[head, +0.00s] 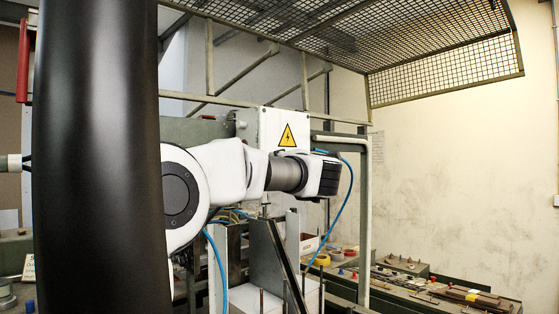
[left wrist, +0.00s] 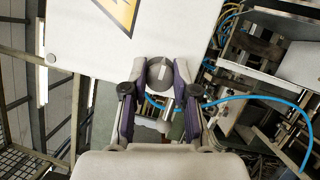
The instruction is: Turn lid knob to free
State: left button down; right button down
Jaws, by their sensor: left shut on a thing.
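The lid knob (left wrist: 160,73) is a round dark grey knob with a pale line across it, at the edge of a white box (left wrist: 85,28) in the left wrist view. My left gripper (left wrist: 160,80) has its two fingers on either side of the knob and is shut on it. In the head view the white box (head: 258,122) carries a yellow warning triangle (head: 287,136). My left arm reaches in front of the box there; the knob and the fingertips are hidden. My right gripper is in neither view.
A blue hose (left wrist: 265,100) runs right of the knob; it also hangs beside the box in the head view (head: 347,200). Metal frame posts and upright plates (head: 265,255) stand below my arm. A bench (head: 440,290) with small parts lies at the right.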

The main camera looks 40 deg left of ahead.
pick_arm(q)
jog(key=shift+f, duration=0.15)
jog(key=c, duration=0.9)
grip_release()
jog(key=shift+a, duration=0.1)
jog(key=shift+s+a, duration=0.1)
jog(key=shift+a, duration=0.05)
jog(key=v, duration=1.1)
jog(key=shift+s+d, duration=0.2)
jog(key=shift+d, duration=0.15)
jog(key=shift+d, duration=0.1)
jog(key=shift+f, duration=0.1)
